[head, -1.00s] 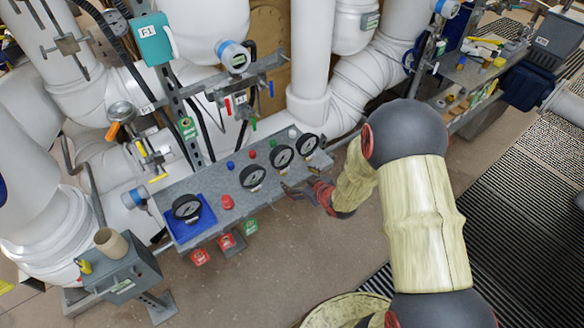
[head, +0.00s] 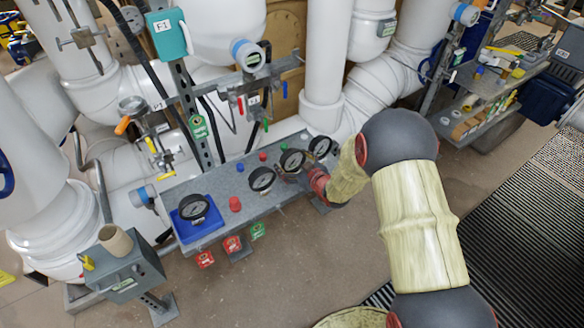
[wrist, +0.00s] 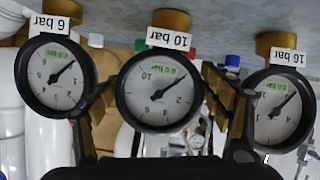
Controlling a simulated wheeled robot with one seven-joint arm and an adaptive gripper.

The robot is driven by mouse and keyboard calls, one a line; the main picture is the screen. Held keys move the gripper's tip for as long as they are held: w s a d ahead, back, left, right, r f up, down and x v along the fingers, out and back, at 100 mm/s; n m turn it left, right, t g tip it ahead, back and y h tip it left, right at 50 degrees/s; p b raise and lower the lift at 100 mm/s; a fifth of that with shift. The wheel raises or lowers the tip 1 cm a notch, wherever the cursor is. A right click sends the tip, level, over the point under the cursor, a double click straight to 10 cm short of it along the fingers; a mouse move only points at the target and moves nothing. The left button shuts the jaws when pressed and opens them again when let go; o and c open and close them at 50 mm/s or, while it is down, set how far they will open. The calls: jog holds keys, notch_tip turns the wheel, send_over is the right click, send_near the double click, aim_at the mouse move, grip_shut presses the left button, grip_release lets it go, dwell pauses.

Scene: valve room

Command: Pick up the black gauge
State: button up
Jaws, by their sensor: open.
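Several black-rimmed gauges with white dials stand on the grey bench. Three others stand in a row to the right: a near gauge (head: 261,179), a middle gauge (head: 292,160) and a far gauge (head: 320,146). The wrist view shows three, labelled upside down: 6 bar (wrist: 56,76), 10 bar (wrist: 156,88) and 16 bar (wrist: 278,110). My gripper (head: 289,168) is open at the middle gauge. In the wrist view its fingers (wrist: 160,98) lie either side of the 10 bar gauge; contact is unclear.
The grey bench (head: 215,183) also holds a red knob-like piece (head: 235,204) and small coloured caps. White pipes and a valve post (head: 187,100) rise behind it. A grey box with a beige cup (head: 115,242) stands front left.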

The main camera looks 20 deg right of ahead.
aim_at(294, 155)
jog(key=c, duration=0.3)
jog(key=shift+r, duration=0.1)
jog(key=c, duration=0.5)
jog(key=shift+o, duration=0.2)
jog(key=shift+r+p, duration=0.45)
jog(key=shift+r, duration=0.15)
notch_tip(294, 155, up, 2)
jog(key=shift+r+p, duration=0.25)
jog(key=shift+p, duration=0.45)
jog(key=s+a+r+p, duration=0.4)
jog(key=s+r, duration=0.5)
jog(key=s, duration=0.4)
jog(key=shift+s+a+r, duration=0.15)
